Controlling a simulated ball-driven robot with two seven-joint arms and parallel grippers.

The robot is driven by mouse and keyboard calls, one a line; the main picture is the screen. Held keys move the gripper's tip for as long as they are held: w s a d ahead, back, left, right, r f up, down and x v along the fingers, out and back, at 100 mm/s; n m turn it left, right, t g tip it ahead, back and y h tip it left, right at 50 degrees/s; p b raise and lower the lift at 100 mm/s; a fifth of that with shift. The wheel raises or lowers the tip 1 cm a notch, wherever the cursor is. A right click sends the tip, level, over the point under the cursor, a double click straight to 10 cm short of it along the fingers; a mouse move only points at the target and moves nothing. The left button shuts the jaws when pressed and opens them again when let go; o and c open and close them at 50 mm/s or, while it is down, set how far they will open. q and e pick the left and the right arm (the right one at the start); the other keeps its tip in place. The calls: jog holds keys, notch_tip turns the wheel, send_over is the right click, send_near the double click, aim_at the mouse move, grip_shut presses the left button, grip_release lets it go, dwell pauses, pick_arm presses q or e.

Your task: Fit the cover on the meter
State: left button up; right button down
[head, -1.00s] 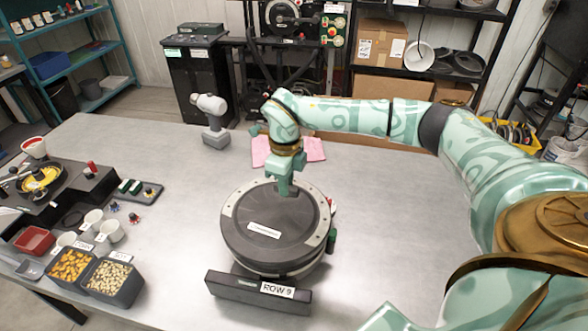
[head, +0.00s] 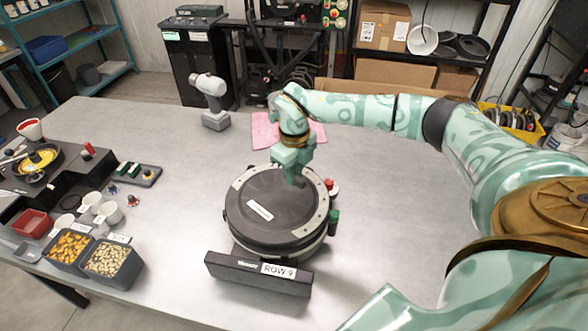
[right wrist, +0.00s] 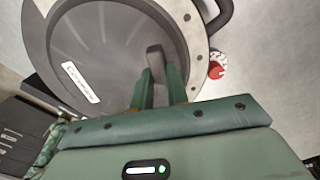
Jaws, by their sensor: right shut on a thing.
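The seed meter (head: 313,237) is a round housing on the table behind a black block labelled ROW 9 (head: 230,268). The cover (head: 270,198), a dark grey disc with a white label, lies over its top. A light grey rim with dark dots shows along the right side. I cannot tell whether the cover is fully seated or slightly above the housing. My right gripper (head: 293,178) is at the cover's far right part. In the right wrist view its fingers (right wrist: 161,88) are shut on a grey grip tab of the cover (right wrist: 85,50). My left gripper is out of view.
A red knob (right wrist: 216,69) and a green knob (head: 334,217) are at the meter's right side. Seed bins (head: 113,266) and cups are at left. The table right of the meter is clear.

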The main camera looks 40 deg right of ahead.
jog(key=shift+r+p, duration=0.15)
jog(key=shift+p, duration=0.2)
jog(key=shift+p, duration=0.3)
dwell(0.7)
jog(key=shift+f, duration=0.85)
dwell(0.9)
jog(key=shift+f+p, duration=0.3)
jog(key=shift+p, duration=0.05)
dwell(0.9)
jog(key=c, duration=1.3)
grip_release()
jog(key=shift+r, duration=0.1)
jog(key=shift+c, duration=0.3)
notch_tip(320, 180, up, 10)
jog(key=p, duration=0.9)
jog(key=shift+f, duration=0.25)
